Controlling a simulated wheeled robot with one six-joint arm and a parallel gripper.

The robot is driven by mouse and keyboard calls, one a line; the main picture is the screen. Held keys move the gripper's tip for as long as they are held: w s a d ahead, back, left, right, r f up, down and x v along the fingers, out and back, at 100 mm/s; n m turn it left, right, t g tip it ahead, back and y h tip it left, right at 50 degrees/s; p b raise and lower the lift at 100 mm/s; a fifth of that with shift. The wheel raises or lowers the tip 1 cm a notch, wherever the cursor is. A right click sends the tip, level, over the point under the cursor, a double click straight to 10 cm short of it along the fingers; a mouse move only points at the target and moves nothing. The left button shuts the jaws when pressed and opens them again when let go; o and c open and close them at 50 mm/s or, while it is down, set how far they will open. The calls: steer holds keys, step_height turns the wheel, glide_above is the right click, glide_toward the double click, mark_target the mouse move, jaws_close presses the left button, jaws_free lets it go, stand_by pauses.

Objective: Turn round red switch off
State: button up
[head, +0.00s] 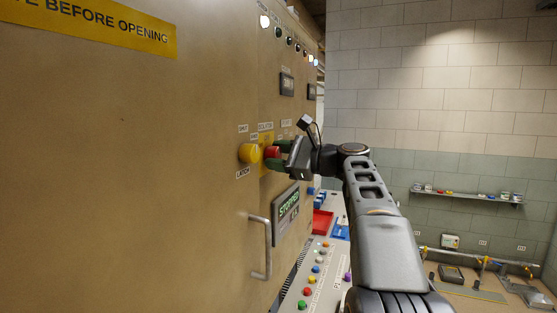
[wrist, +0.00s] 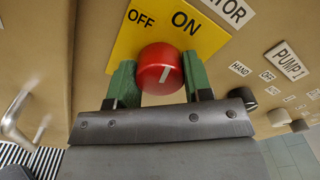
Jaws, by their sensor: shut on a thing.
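The round red switch (wrist: 160,70) sits on a yellow plate (wrist: 133,40) marked OFF and ON in the wrist view. A pale line on its face tilts slightly right of straight up, between the two words and nearer ON. My gripper (wrist: 155,82) has one green finger on each side of the switch and is shut on it. In the head view the red switch (head: 271,152) shows partly between the fingers of my gripper (head: 279,154), against the cabinet front. The finger contact behind the knob is hidden.
A yellow round knob (head: 250,153) is left of the switch in the head view. A metal door handle (head: 262,248) and a STOPPED display (head: 287,212) are below. Small black knobs (wrist: 278,117) are at right in the wrist view. A button console (head: 318,270) stands below.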

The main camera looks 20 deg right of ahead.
steer(key=n+b, duration=0.3)
steer(key=n, duration=0.4)
steer(key=shift+f+n, duration=0.1)
steer(key=shift+n, duration=0.2)
steer(key=n+b, duration=0.1)
steer(key=n, duration=0.3)
steer(key=shift+b, duration=0.35)
steer(key=shift+n+y+b, duration=0.3)
steer(key=shift+n+b, duration=0.2)
steer(key=shift+n, duration=1.4)
steer(key=o, duration=0.9)
steer(key=shift+o, duration=0.2)
steer(key=shift+d, duration=0.1)
steer(key=b+v, duration=0.1)
steer(key=v, duration=1.2)
steer(key=shift+s+d, duration=0.25)
